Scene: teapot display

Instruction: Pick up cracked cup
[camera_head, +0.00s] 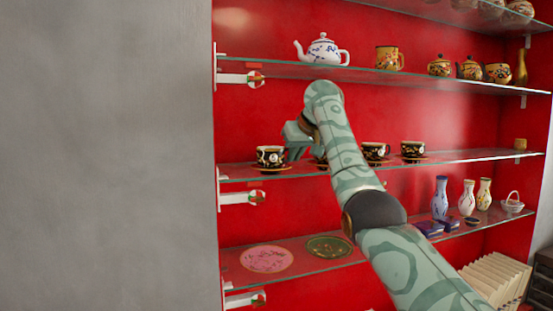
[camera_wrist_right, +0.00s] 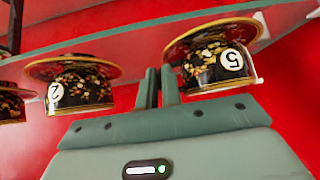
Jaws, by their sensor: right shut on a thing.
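Several black cups with gold patterns stand on saucers on a glass shelf (camera_head: 340,163). The leftmost black cup (camera_head: 269,154) is in the head view; in the upside-down right wrist view it is the cup marked 5 (camera_wrist_right: 207,66). My right gripper (camera_head: 291,153) is at this cup's right side. In the wrist view its fingers (camera_wrist_right: 163,76) are close together against the side of this cup, shut on it, apparently at the handle. The cup appears upright over its saucer (camera_wrist_right: 235,30). No crack can be made out. My left gripper is not in view.
A neighbouring black cup (camera_wrist_right: 78,90) stands close to the fingers. Two more black cups (camera_head: 374,151) (camera_head: 413,149) stand further right. A white teapot (camera_head: 322,50) is on the shelf above. Two plates (camera_head: 266,259) (camera_head: 330,246) lie below. A grey wall (camera_head: 110,150) is at left.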

